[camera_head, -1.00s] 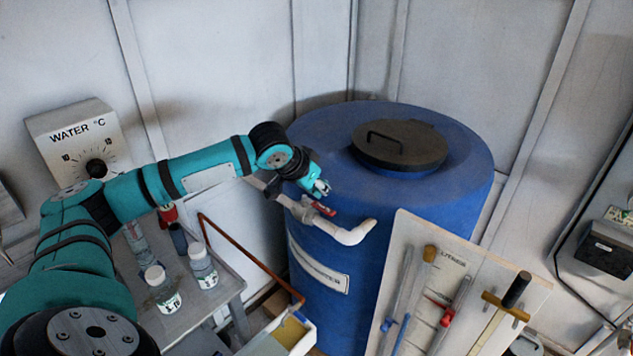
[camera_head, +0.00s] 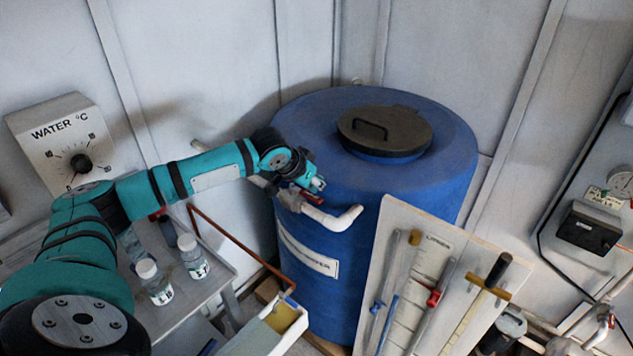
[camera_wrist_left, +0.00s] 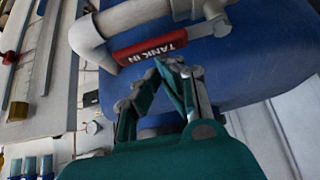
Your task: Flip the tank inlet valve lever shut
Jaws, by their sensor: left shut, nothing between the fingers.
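The tank inlet valve lever (camera_head: 314,198) is a small red handle on the pale pipe (camera_head: 335,221) at the side of the blue tank (camera_head: 345,245). In the left wrist view the lever (camera_wrist_left: 150,47), marked "TANK IN", lies roughly along the pipe (camera_wrist_left: 125,18). My left gripper (camera_head: 319,184) is right by the lever in the head view, partly covering the valve. In the left wrist view its fingertips (camera_wrist_left: 172,63) are together and empty, close to the lever's lower edge. I cannot tell whether they touch it. My right gripper is not in view.
A board with measuring tubes (camera_head: 425,290) leans in front of the tank. A grey table with white-capped bottles (camera_head: 190,255) stands left, under my left arm. The tank's black lid (camera_head: 385,130) lies above the valve. A copper-coloured pipe (camera_head: 235,245) runs left of the tank.

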